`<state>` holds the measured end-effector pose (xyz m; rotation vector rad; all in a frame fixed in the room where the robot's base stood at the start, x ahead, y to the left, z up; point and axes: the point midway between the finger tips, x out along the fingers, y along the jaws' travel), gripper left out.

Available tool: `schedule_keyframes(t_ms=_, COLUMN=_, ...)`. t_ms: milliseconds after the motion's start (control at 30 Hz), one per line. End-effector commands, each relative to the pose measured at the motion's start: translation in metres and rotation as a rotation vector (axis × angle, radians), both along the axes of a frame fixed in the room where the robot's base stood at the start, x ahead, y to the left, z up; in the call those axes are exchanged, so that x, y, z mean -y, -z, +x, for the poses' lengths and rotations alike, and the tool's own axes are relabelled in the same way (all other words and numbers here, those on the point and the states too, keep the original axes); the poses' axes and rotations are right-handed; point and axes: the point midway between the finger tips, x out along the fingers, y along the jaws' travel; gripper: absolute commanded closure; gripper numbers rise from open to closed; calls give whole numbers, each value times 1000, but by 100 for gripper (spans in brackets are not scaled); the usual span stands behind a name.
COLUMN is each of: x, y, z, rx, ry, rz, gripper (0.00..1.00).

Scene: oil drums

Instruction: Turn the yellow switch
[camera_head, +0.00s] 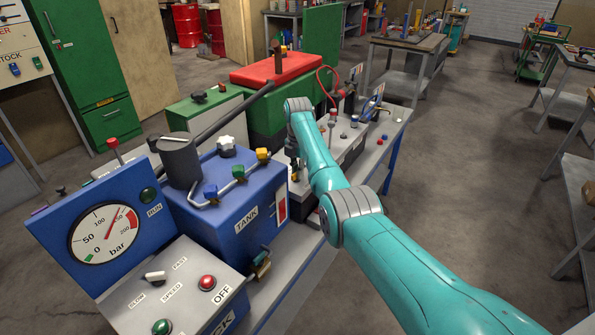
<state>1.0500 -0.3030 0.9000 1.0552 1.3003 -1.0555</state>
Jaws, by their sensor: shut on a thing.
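My teal arm reaches in from the lower right, and its wrist bends down over the grey control panel (349,146) behind the blue tank. My gripper (294,168) points down at the panel's left side, small and partly covered by my own arm. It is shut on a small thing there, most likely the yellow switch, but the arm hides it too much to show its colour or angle. A yellow valve handle (262,155) sits on the pipe of the blue tank (243,203), left of my gripper and apart from it.
Green (238,172) and blue (210,192) valve handles share that pipe. A pressure gauge (104,234) and a control box with a red button (207,282) stand at the lower left. A red-topped green machine (278,67) stands behind.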

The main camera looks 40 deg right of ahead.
Motion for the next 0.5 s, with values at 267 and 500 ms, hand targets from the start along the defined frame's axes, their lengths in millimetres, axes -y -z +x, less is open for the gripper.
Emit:
schedule_keyframes(t_ms=267, x=0, y=0, z=-2, rx=0, ry=242, rz=0, gripper=100)
schedule_keyframes(t_ms=500, x=0, y=0, z=-3, rx=0, ry=471, rz=0, gripper=100)
